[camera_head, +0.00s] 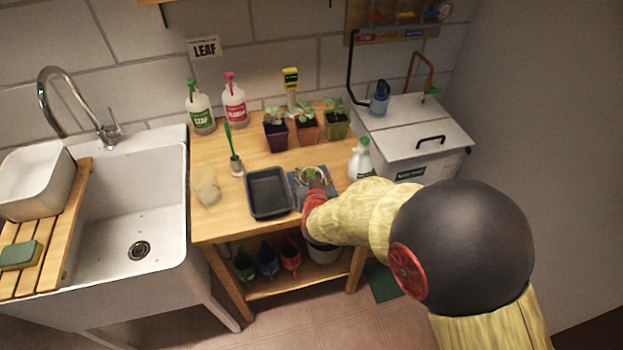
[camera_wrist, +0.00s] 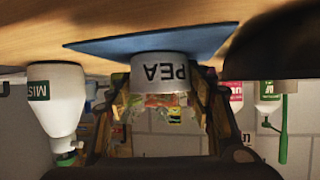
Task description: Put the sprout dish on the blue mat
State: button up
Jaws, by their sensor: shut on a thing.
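The sprout dish (camera_head: 313,174) is a small pale round dish with green sprouts, over the blue mat (camera_head: 297,196) on the wooden bench. In the wrist view, which is upside down, the grey-white dish (camera_wrist: 160,68) bears the word PEA and its base meets the blue mat (camera_wrist: 105,46). I cannot tell whether its full weight rests there. My gripper (camera_wrist: 162,92) is shut on the dish, one finger on each side. In the head view my gripper (camera_head: 313,191) is partly hidden behind my arm, which also covers part of the mat.
A dark tray (camera_head: 268,192) stands just left of the mat, and a white spray bottle (camera_head: 361,160) stands to its right. Potted seedlings (camera_head: 306,128) stand behind. A brush in a holder (camera_head: 236,164) and a clear jar (camera_head: 208,191) are farther left.

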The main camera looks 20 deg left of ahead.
jog(key=shift+r, duration=0.1)
jog(key=o, duration=1.2)
jog(key=shift+r, duration=0.1)
jog(key=p+v, duration=0.3)
jog(key=v, duration=0.9)
jog(key=shift+p, duration=0.35)
